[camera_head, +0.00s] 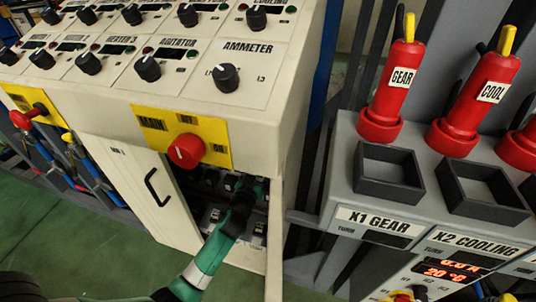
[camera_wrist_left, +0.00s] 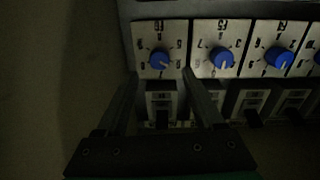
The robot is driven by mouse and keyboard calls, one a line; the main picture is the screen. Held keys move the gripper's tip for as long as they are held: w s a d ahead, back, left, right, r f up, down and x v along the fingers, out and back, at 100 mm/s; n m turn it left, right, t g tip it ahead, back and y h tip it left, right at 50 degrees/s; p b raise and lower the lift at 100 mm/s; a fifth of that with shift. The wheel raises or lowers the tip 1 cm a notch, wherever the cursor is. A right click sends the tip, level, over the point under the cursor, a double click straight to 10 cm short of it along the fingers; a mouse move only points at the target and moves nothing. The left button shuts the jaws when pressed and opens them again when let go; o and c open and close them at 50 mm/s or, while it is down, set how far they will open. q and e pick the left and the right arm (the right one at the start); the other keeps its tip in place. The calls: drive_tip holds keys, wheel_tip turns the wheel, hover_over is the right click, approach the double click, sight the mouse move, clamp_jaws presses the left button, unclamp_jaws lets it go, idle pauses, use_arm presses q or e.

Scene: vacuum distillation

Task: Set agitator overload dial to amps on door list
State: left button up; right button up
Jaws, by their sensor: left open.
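In the left wrist view, a row of white overload modules carries blue dials with printed digits. The leftmost dial (camera_wrist_left: 159,60), the second dial (camera_wrist_left: 222,60) and the third dial (camera_wrist_left: 279,58) are clearest; their settings are too dim to read. My left gripper (camera_wrist_left: 160,75) is open, its fingertips on either side of the leftmost module, just below its dial, with nothing between them. In the head view my left gripper (camera_head: 240,192) reaches into the dark cabinet opening. The cabinet door (camera_head: 125,170) stands to the left; no list shows on it. I cannot tell which dial is the agitator's.
Above the opening are the red main switch (camera_head: 186,150) and the panel with the agitator knob (camera_head: 148,68) and ammeter knob (camera_head: 226,77). A grey station (camera_head: 385,207) with red handled units stands at right. The cabinet's wall (camera_wrist_left: 60,60) is close at left.

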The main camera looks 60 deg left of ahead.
use_arm(q)
drive_tip(key=b+x, duration=0.1)
drive_tip(key=x, duration=0.4)
drive_tip(key=shift+w+a+f, duration=0.1)
drive_tip(key=shift+w+a, duration=0.15)
drive_tip(key=shift+w, duration=0.05)
clamp_jaws()
